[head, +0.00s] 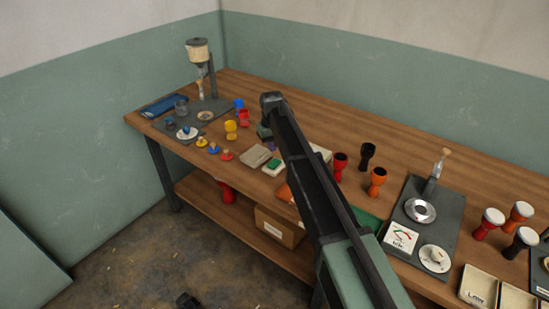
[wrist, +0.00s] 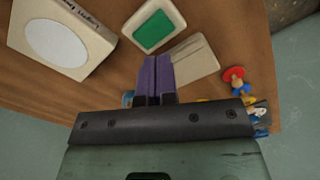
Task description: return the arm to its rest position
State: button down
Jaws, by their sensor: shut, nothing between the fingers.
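My gripper shows in the wrist view (wrist: 154,64) with its two purple fingers together and nothing between them. It is above the wooden table (wrist: 235,20). In the head view my arm reaches across the middle of the table, and its bent joint is near the back. The fingers are mostly hidden there by the arm. In the wrist view a green-centred pad (wrist: 153,30) and a beige block (wrist: 195,60) lie beyond the fingertips. I cannot tell how high the fingers are above the table.
Red (head: 340,166), black (head: 367,156) and orange (head: 377,181) goblet drums stand right of my arm. A dark mat (head: 443,205) with a dial card (head: 401,237) lies farther right. A tall stand (head: 199,52) is at the far left. A cardboard box (head: 279,229) sits on the lower shelf.

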jog(key=shift+s, duration=0.15)
jog(key=s+d+m, duration=0.1)
jog(key=s+d, duration=0.6)
jog(key=s, duration=0.4)
jog(key=s+d+m, duration=0.2)
jog(key=s+d, duration=0.6)
jog(key=s, duration=0.3)
jog(key=s+d+m, duration=0.2)
jog(key=s+d, duration=0.6)
jog(key=s, duration=0.3)
jog(key=shift+s, duration=0.3)
jog(key=shift+r, duration=0.1)
